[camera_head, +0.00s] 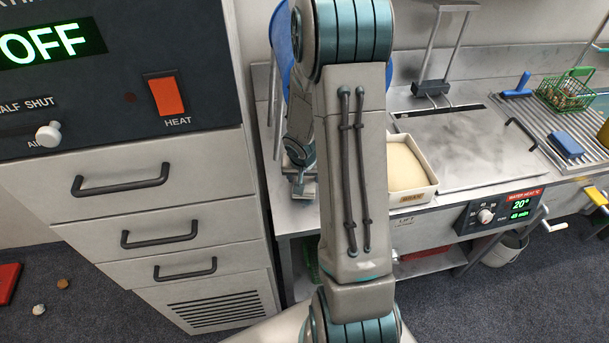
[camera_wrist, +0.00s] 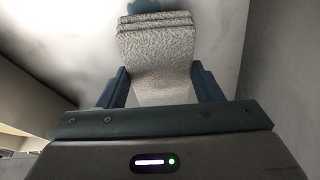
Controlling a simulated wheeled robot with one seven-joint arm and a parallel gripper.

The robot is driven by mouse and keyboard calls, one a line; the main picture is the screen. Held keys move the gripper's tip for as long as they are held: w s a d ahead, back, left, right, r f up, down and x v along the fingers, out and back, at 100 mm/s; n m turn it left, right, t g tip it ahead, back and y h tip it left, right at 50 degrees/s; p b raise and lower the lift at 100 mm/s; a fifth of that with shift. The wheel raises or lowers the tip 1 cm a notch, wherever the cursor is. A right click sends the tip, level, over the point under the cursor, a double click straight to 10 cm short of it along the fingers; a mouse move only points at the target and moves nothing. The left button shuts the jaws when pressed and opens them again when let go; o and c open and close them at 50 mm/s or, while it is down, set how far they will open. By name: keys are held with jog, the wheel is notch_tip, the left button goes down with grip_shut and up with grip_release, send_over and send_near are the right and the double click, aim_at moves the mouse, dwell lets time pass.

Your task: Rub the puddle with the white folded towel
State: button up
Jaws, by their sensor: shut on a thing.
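The white folded towel (camera_wrist: 158,60) is between the two dark blue fingers of my gripper (camera_wrist: 160,88) in the wrist view. My gripper is shut on it, and its layered far edge points away from me. A small teal patch (camera_wrist: 143,5) shows just beyond the towel at the top edge; I cannot tell whether it is the puddle. In the head view, my gripper (camera_head: 303,187) is low over the left end of the steel counter, partly behind my arm. The towel is not clear there, and no puddle can be made out.
Further right are a blue sponge (camera_head: 566,144) and a green wire basket (camera_head: 566,92). A drawer cabinet (camera_head: 150,220) stands at left. A blue item (camera_head: 282,40) is behind my arm.

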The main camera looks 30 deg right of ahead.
aim_at(308, 196)
jog(key=shift+f+b, duration=1)
jog(key=shift+b, duration=0.05)
dwell(0.4)
jog(key=shift+s+a+r+b, duration=0.1)
jog(key=shift+s+a+b, duration=0.15)
jog(key=shift+s, duration=0.35)
jog(key=shift+s+a+b, duration=0.1)
jog(key=shift+s+b, duration=0.2)
jog(key=shift+s, duration=0.3)
jog(key=shift+s+a+r+b, duration=0.1)
jog(key=shift+s+a+b, duration=0.15)
jog(key=shift+s, duration=0.35)
jog(key=shift+s+a+f+b, duration=0.15)
jog(key=shift+s+f+b, duration=0.1)
jog(key=shift+s+b, duration=0.45)
jog(key=shift+s+a, duration=0.25)
jog(key=shift+s, duration=0.8)
jog(key=shift+r, duration=0.15)
jog(key=shift+w, duration=0.1)
